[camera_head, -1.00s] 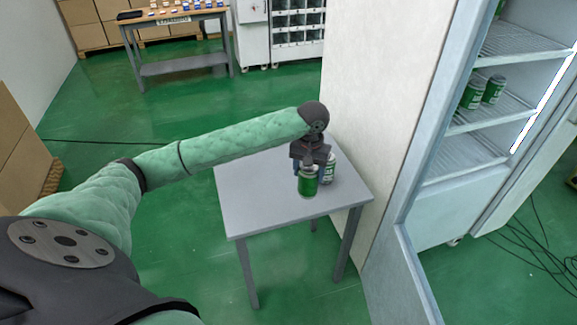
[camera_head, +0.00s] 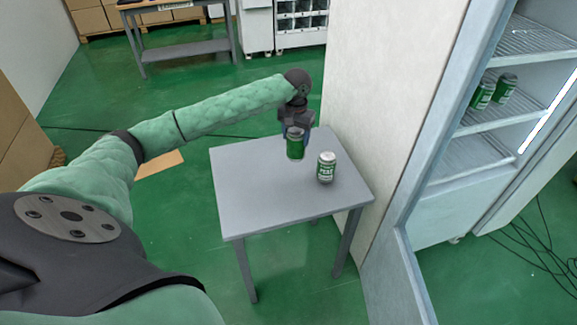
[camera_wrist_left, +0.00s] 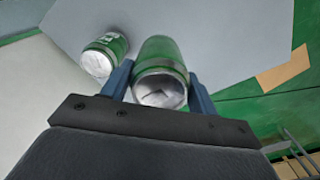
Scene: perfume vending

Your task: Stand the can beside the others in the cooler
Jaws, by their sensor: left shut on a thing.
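My left gripper (camera_head: 296,127) is shut on a green can (camera_head: 295,146) and holds it above the far side of the small grey table. In the left wrist view the held can (camera_wrist_left: 160,72) sits between the two blue fingers (camera_wrist_left: 160,85), its silver end toward the camera. A second can (camera_head: 326,167), green and white with a silver top, stands upright on the table; it also shows in the left wrist view (camera_wrist_left: 103,55). Two green cans (camera_head: 504,88) stand side by side on a middle shelf of the open cooler (camera_head: 490,150). My right gripper is not in view.
The grey table (camera_head: 245,190) stands left of the cooler's pale side wall (camera_head: 385,90). The open cooler door (camera_head: 415,270) reaches toward the front. Cables (camera_head: 540,240) lie on the floor at right. A workbench (camera_head: 185,50) stands at the back.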

